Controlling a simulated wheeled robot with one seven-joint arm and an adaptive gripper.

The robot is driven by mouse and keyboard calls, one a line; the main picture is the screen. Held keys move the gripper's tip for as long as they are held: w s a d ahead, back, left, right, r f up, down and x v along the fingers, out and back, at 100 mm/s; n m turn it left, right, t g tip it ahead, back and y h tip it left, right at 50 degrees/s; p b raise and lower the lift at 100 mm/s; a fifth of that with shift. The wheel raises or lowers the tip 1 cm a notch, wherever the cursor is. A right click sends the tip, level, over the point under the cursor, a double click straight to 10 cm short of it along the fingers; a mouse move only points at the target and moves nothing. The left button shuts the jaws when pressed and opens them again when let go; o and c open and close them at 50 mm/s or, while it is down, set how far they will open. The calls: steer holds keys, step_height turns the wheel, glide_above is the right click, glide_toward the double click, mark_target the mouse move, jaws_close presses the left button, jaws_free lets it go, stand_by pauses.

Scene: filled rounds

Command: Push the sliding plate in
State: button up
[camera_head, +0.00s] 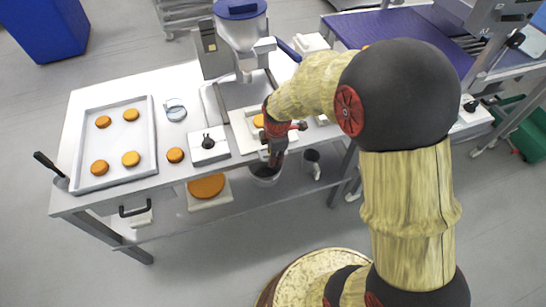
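The sliding plate (240,132) is a pale, flat piece at the front of the press (242,40), which has a blue top. An orange round (259,120) lies on the plate, partly hidden by my arm. My gripper (276,157) points down at the table's front edge, just right of and in front of the plate. The wrist hides part of the plate's right side. Whether the gripper touches the plate, and whether its dark fingers are open or shut, is too small to tell.
A box with a black knob (208,142) stands left of the plate. A loose round (175,155) and a tray (146,135) of several rounds lie farther left. A pot (265,174) and a cup (311,157) stand below the tabletop. A purple-topped bench (400,30) is at right.

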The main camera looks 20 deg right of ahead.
steer(key=shift+w+f, duration=0.1)
steer(key=shift+f, duration=0.25)
steer(key=shift+c, duration=0.8)
jaws_close()
